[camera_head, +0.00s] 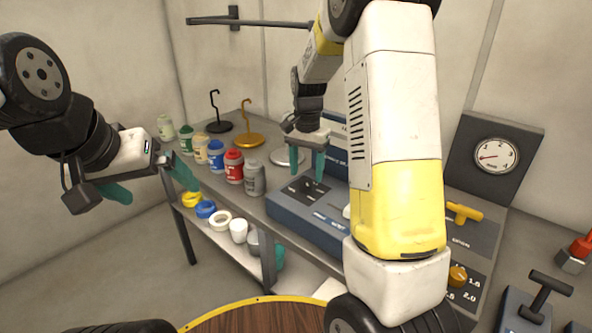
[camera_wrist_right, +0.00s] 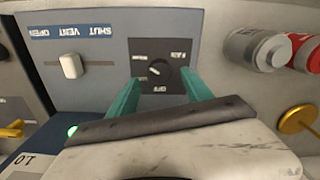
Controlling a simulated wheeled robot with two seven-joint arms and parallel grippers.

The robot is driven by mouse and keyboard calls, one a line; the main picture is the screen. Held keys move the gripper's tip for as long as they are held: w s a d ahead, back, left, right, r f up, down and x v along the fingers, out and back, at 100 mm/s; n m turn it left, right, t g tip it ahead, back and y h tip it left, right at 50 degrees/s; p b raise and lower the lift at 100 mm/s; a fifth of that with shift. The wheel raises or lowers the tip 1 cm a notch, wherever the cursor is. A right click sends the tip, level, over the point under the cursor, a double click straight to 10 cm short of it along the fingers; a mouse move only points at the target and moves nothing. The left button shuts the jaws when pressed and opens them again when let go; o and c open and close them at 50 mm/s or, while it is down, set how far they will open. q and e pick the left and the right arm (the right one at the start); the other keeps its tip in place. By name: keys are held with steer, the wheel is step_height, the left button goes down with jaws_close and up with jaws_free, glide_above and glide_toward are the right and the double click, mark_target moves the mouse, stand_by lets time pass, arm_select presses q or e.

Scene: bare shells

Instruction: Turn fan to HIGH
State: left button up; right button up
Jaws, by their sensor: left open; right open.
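The fan knob (camera_wrist_right: 157,70) is a small dark round knob on a black square panel (camera_wrist_right: 142,48) of the blue-grey control box (camera_head: 290,213). In the right wrist view its labels appear upside down, and I cannot read the setting surely. My right gripper (camera_head: 306,175) is open above that panel, fingers pointing down. In the right wrist view its teal fingertips (camera_wrist_right: 160,78) frame the knob on either side; I cannot tell whether they touch it. My left gripper (camera_head: 150,183) is open and empty at the left, away from the bench.
A white slider (camera_wrist_right: 71,65) labelled SHUT, VENT, OPEN sits beside the panel. Several bottles, including a red one (camera_head: 234,166) and a grey one (camera_head: 255,179), stand close left of the box. A gauge (camera_head: 496,155) and a yellow handle (camera_head: 463,213) are at right.

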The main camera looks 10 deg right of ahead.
mark_target(306, 183)
steer(key=shift+r, duration=2.35)
steer(key=shift+s+r, duration=0.2)
steer(key=shift+r, duration=0.05)
steer(key=s+a+r+n+t+y, duration=0.1)
steer(key=s+r+n+t, duration=0.2)
steer(key=s, duration=0.8)
steer(key=s+a+r+n+t+y, duration=0.1)
steer(key=s+r+n+t, duration=0.2)
steer(key=s, duration=0.9)
step_height(306, 183, up, 4)
steer(key=shift+s+a+r+n, duration=0.1)
steer(key=shift+s+a+n, duration=0.15)
steer(key=shift+n, duration=0.75)
steer(key=shift+s, duration=0.2)
steer(key=shift+c, duration=0.2)
